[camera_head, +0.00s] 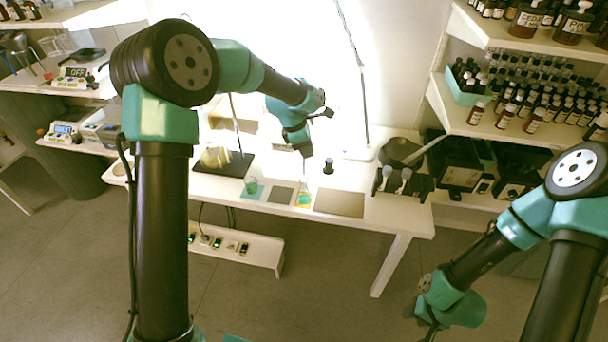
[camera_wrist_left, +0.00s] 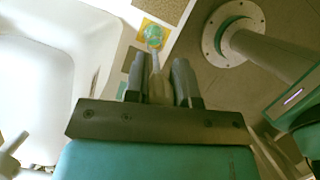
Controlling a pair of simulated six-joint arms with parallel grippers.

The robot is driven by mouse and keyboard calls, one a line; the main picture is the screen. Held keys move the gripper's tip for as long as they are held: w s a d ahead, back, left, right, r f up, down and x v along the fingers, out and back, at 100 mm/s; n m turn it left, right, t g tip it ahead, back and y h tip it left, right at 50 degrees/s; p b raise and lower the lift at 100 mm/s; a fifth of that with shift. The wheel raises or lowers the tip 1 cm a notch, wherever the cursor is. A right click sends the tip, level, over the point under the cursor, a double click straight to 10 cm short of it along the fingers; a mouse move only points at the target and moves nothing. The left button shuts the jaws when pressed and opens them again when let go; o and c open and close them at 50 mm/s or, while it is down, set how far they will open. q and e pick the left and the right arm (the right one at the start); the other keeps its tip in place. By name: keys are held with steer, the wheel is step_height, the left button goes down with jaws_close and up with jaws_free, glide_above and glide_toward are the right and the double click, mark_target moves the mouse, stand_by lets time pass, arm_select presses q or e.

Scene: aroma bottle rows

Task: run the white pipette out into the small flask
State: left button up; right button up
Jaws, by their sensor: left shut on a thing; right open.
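The small flask (camera_head: 304,199) stands on a yellow pad near the table's front edge, with green liquid in it. It also shows beyond my fingertips in the left wrist view (camera_wrist_left: 153,36). My left gripper (camera_head: 305,153) is above the flask, shut on the pipette (camera_wrist_left: 157,88). The pipette is pale and points toward the flask. I cannot tell whether its tip is inside the neck.
A small dark bottle (camera_head: 328,166) is behind the flask. A black rack (camera_head: 420,186) with white-topped tools and a grey bowl (camera_head: 400,151) stand right. A brown mat (camera_head: 340,204) lies bare beside the flask.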

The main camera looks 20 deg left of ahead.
arm_select(q)
steer(key=shift+r, duration=1.1)
